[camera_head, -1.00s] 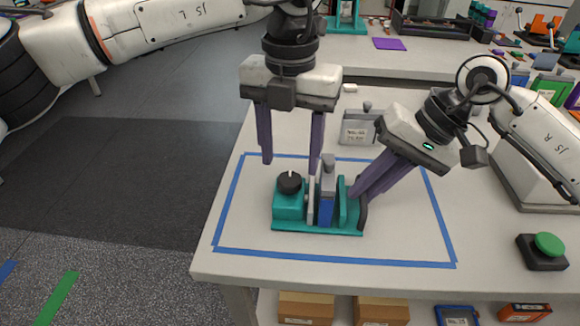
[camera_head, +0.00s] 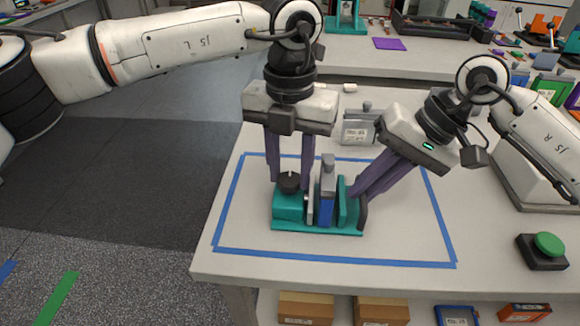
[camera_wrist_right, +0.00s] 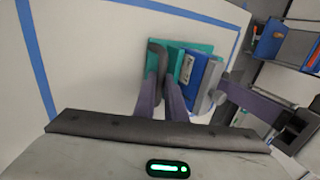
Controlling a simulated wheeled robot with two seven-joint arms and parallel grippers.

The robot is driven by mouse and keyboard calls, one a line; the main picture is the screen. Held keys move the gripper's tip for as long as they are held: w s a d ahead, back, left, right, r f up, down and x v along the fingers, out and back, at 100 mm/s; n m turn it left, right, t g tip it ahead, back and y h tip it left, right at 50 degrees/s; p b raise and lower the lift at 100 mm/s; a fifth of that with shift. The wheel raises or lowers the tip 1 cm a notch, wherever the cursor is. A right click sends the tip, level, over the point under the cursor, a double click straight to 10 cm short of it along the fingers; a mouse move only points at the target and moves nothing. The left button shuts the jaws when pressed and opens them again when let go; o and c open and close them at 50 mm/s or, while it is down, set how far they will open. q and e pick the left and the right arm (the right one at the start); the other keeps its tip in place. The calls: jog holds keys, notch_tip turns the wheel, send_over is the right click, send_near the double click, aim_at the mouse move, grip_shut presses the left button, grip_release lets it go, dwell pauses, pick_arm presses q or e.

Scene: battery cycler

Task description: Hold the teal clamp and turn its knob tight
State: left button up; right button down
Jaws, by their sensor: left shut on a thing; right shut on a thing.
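The teal clamp (camera_head: 318,230) stands on the table inside the blue tape outline, with a blue cell (camera_head: 326,212) and grey plates upright between its walls.
A grey labelled device (camera_head: 358,130) stands behind the clamp. A green push button (camera_head: 548,244) on a black base is at the right front. The taped area (camera_head: 400,245) in front of the clamp is clear. Boxes (camera_head: 305,308) lie on a shelf below.

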pick_arm(q)
jog(key=m, duration=1.2)
jog(key=shift+s+d+r+m, duration=0.1)
jog(key=shift+m, duration=0.2)
jog(key=m, duration=0.6)
jog(key=shift+s, duration=0.1)
jog(key=m, duration=0.5)
jog(key=shift+m, duration=0.4)
jog(key=shift+s+m, duration=0.15)
jog(key=shift+m, duration=0.25)
dwell(0.8)
jog(key=o, duration=1.1)
